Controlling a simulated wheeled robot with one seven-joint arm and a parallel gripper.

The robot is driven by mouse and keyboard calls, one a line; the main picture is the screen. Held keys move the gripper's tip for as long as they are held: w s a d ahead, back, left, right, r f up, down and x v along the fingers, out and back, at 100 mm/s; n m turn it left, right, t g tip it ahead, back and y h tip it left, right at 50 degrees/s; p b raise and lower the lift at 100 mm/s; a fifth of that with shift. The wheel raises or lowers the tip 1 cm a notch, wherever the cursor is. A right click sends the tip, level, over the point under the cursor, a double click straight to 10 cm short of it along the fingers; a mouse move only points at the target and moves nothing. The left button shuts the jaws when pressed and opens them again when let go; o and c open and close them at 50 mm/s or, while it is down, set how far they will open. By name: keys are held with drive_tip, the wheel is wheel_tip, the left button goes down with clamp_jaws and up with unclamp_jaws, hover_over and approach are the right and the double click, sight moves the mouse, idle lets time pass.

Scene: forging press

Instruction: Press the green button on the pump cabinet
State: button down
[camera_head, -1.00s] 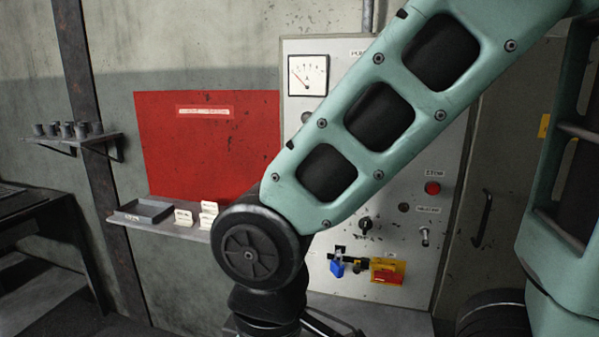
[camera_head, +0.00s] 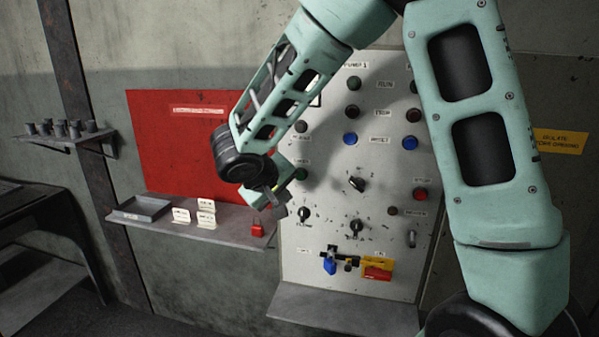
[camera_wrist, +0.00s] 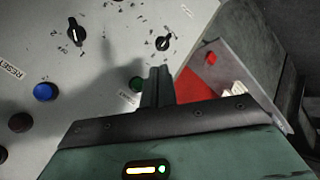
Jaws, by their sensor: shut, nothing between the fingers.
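The pump cabinet (camera_head: 330,228) is a pale grey panel labelled "PUMP 1" on the wall. A green button (camera_head: 301,174) sits at its left edge, partly beside my arm; in the wrist view a green button (camera_wrist: 136,84) shows just left of the fingers. Another dark green button (camera_head: 354,83) is near the top, and one more (camera_head: 414,87) is at upper right. My gripper (camera_head: 279,208) is shut and empty, in front of the cabinet's lower left edge. Its fingers (camera_wrist: 158,84) point toward the panel in the wrist view. Whether they touch it I cannot tell.
Blue buttons (camera_head: 350,139), black knobs (camera_head: 356,184) and a red button (camera_head: 421,194) share the panel. A shelf (camera_head: 236,235) left of the cabinet holds a red padlock (camera_head: 257,229), cards and a tray.

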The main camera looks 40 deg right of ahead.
sight(300, 175)
idle(0.3)
drive_tip(key=w+d+p, duration=0.2)
drive_tip(key=w+d, duration=0.3)
drive_tip(key=d, duration=0.2)
drive_tip(key=shift+w, duration=0.25)
drive_tip(key=shift+f, duration=0.1)
idle(2.0)
drive_tip(key=shift+w+d+b, duration=0.25)
drive_tip(key=shift+d+b, duration=0.05)
drive_tip(key=shift+b, duration=0.25)
drive_tip(key=shift+w+d+b, duration=0.25)
drive_tip(key=shift+d+b, duration=0.05)
drive_tip(key=shift+d, duration=0.05)
idle(0.7)
drive_tip(key=shift+s+a+b, duration=0.55)
drive_tip(key=shift+a+b, duration=0.1)
drive_tip(key=shift+b, duration=0.05)
drive_tip(key=shift+a, duration=0.1)
